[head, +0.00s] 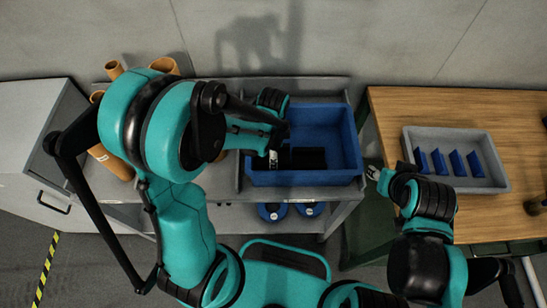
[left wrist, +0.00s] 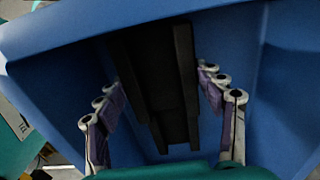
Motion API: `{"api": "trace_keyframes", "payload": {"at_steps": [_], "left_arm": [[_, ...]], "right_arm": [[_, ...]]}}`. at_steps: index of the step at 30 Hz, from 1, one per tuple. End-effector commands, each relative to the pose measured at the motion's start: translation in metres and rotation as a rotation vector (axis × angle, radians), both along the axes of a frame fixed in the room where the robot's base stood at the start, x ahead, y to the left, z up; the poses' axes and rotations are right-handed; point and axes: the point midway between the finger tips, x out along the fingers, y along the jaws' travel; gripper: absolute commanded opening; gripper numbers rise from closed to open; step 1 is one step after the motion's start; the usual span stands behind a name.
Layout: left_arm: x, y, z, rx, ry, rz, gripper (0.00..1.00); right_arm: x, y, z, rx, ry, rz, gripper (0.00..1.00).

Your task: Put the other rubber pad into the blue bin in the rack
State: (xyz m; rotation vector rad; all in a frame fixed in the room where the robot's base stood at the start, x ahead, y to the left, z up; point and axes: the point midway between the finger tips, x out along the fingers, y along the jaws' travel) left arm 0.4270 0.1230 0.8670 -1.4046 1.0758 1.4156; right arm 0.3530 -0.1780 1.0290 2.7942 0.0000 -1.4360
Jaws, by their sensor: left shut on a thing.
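The blue bin (head: 325,178) stands on the top level of the grey rack (head: 342,207). Its blue walls also fill much of the left wrist view (left wrist: 275,85). My left gripper (head: 275,158) reaches into the bin at its left side. In the left wrist view its fingers (left wrist: 168,112) stand either side of black rubber pad material (left wrist: 155,75), and it is shut on a pad. Black pad material (head: 308,158) shows inside the bin; where one pad ends and another begins is unclear. My right gripper (head: 374,173) is right of the bin, away from the pads; its opening is too small to judge.
A grey tray (head: 457,188) with several blue pieces (head: 458,162) sits on the wooden table (head: 395,103) at right. Round blue items (head: 272,211) are on the rack's lower level. Brown tubes (head: 164,65) and a grey cabinet (head: 38,110) stand at left.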

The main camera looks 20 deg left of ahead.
Motion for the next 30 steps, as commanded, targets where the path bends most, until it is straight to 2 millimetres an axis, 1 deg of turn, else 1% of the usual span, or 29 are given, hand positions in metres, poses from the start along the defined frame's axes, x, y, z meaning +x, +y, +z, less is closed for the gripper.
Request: {"api": "trace_keyframes", "payload": {"at_steps": [1, 4, 11, 15, 16, 17, 18, 27, 30], "left_arm": [[0.000, 0.000, -0.013, 0.000, 0.000, 0.000, 0.34], [0.000, 0.000, -0.025, 0.000, 0.000, 0.000, 0.34], [0.000, 0.000, -0.024, 0.000, 0.000, 0.000, 0.34], [0.000, 0.000, -0.028, 0.000, 0.000, 0.000, 0.34], [0.000, 0.000, -0.029, 0.000, 0.000, 0.000, 0.71], [0.000, 0.000, -0.028, 0.000, 0.000, 0.000, 0.79], [0.000, 0.000, -0.027, 0.000, 0.000, 0.000, 0.89], [0.000, 0.000, -0.027, 0.000, 0.000, 0.000, 0.89], [0.000, 0.000, -0.023, 0.000, 0.000, 0.000, 0.89]], "right_arm": [[0.000, 0.000, -0.008, 0.000, 0.000, 0.000, 0.40], [0.000, 0.000, -0.014, 0.000, 0.000, 0.000, 0.40], [0.000, 0.000, -0.012, 0.000, 0.000, 0.000, 0.40], [0.000, 0.000, -0.016, 0.000, 0.000, 0.000, 0.40], [0.000, 0.000, -0.016, 0.000, 0.000, 0.000, 0.40], [0.000, 0.000, -0.015, 0.000, 0.000, 0.000, 0.40], [0.000, 0.000, -0.015, 0.000, 0.000, 0.000, 0.40], [0.000, 0.000, -0.015, 0.000, 0.000, 0.000, 0.40], [0.000, 0.000, -0.011, 0.000, 0.000, 0.000, 0.40]]}}
